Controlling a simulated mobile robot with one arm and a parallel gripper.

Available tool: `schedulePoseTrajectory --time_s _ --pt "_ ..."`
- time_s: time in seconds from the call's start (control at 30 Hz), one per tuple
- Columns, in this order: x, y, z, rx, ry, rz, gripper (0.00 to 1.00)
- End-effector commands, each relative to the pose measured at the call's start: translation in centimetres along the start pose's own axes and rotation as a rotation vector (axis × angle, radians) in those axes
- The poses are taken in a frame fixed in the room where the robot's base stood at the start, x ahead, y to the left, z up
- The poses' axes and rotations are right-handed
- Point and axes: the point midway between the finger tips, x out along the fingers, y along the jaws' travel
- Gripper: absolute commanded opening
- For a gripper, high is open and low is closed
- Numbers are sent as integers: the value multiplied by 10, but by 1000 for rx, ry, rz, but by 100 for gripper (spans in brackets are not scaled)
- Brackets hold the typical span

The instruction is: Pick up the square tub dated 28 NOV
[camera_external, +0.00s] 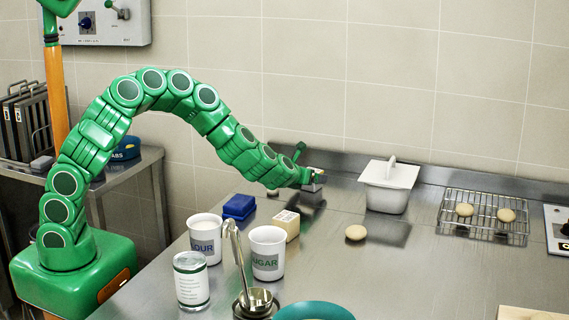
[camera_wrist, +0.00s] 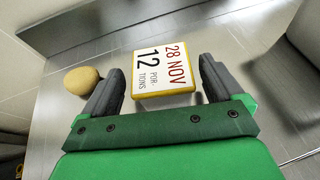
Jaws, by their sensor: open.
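The square tub dated 28 NOV (camera_wrist: 163,72) shows in the wrist view. Its white top reads "28 NOV" and "12 PORTIONS", and its edge is yellow. My gripper (camera_wrist: 161,76) is open, with one finger on each side of the tub and the tub ahead between the fingertips. Gaps show on both sides, and I see no grip on it. In the external view my gripper (camera_external: 309,182) is low over the back of the steel counter, where the tub is mostly hidden or too small to make out.
A bun (camera_wrist: 82,80) lies left of the tub. A white lidded container (camera_external: 388,186) stands to the right. A blue tub (camera_external: 239,206), a cream block with a marked top (camera_external: 286,224) and mugs (camera_external: 267,253) stand nearer. The back ledge (camera_wrist: 110,22) is close behind.

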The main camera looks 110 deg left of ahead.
Motion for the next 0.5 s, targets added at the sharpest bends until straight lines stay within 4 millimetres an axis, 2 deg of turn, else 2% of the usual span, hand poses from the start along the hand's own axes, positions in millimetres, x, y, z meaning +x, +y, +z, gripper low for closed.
schedulePoseTrajectory --time_s 0.3,0.5 --pt "26 -1 -1 2 0 2 94" --pt "33 -3 0 0 1 0 94"
